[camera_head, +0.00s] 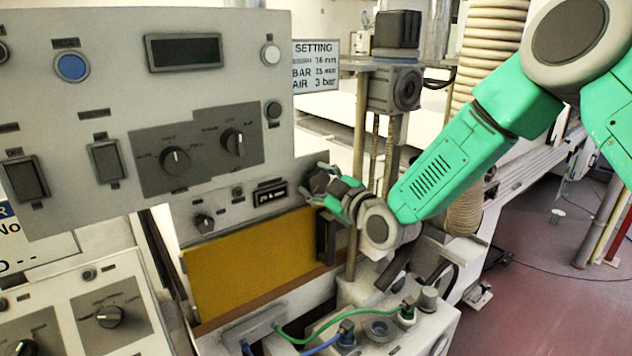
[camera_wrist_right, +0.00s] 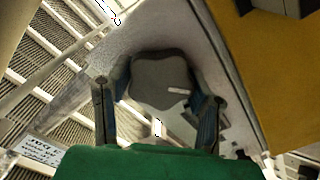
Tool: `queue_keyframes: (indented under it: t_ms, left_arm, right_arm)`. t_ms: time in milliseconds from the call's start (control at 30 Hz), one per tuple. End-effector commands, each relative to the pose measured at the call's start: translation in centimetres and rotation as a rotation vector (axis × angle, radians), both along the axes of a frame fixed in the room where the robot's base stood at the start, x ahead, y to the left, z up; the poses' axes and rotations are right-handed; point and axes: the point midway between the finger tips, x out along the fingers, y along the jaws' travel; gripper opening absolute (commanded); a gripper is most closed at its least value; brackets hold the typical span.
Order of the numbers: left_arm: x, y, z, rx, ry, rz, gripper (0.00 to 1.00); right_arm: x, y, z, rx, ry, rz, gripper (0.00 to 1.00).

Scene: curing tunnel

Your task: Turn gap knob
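The gap knob is a dark grey, lobed knob (camera_wrist_right: 160,82) on a pale panel face in the right wrist view. My right gripper (camera_wrist_right: 160,92) has one finger on each side of it, with the fingertips very close to its edges. Whether they press on it I cannot tell. In the head view my right gripper (camera_head: 320,184) is at the right end of the lower panel (camera_head: 228,218), beside a small dark display (camera_head: 270,195). The gripper mostly hides the knob there. My left gripper is not in view.
A large upper panel (camera_head: 110,45) with knobs, switches and a display fills the left. A setting sign (camera_head: 316,67) hangs behind it. A yellow plate (camera_head: 250,262) lies below the lower panel. A box with green and blue hoses (camera_head: 370,325) stands below my right arm.

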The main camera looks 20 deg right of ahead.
Motion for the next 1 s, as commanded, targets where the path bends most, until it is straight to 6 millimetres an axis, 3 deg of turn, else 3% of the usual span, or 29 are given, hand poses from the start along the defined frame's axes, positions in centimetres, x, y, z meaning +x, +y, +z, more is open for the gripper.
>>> queue_keyframes:
  t_ms: [433,1000]
  left_arm:
    - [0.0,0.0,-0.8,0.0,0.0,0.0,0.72]
    - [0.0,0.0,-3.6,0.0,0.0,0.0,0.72]
  right_arm:
    - [-0.1,-0.1,-0.3,0.105,0.042,0.001,0.18]
    - [0.0,-0.3,-0.3,0.586,0.215,-0.001,0.18]
